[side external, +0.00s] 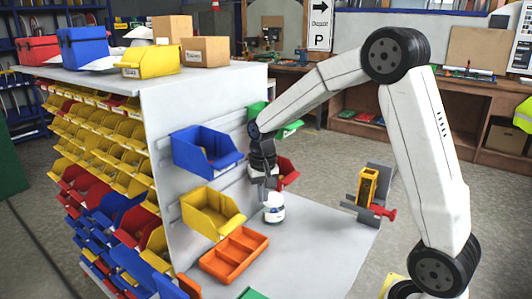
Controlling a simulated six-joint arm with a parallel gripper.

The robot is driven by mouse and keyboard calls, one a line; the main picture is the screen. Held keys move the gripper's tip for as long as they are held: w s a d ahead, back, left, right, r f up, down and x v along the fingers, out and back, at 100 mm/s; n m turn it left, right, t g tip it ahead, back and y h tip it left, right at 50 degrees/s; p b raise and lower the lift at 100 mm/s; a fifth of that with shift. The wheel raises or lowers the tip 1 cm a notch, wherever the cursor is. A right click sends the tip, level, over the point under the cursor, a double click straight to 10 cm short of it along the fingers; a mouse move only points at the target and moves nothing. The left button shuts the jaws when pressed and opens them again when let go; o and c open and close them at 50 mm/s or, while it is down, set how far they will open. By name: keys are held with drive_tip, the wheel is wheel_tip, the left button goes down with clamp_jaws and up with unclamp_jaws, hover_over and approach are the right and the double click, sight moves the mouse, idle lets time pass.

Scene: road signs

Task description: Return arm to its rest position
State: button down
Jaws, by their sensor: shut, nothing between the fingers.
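My gripper (266,190) is at the lower end of my white arm, pointing down over the grey work surface (310,245). It is shut and holds nothing. Its fingers are small in this view. Just below it is a small white rounded item with a dark mark (273,209). I cannot tell whether the fingertips touch it. My arm is bent, reaching from the base at the right up and over to the left.
Blue (205,152) and yellow (211,213) bins hang on the grey panel left of my gripper. An orange divided tray (234,254) lies in front. A yellow part in a grey vise with a red handle (367,188) stands right. The surface between is clear.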

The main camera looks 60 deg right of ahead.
drive_tip(key=s+a+f+n+t, duration=0.1)
drive_tip(key=s+a+f+n, duration=0.1)
drive_tip(key=s, duration=0.4)
drive_tip(key=s+a+f+n+t, duration=0.1)
drive_tip(key=s+a+f+n, duration=0.1)
drive_tip(key=s+a+n, duration=0.3)
drive_tip(key=shift+s+a+f+t, duration=0.4)
drive_tip(key=shift+s+a, duration=0.7)
drive_tip(key=shift+a, duration=0.15)
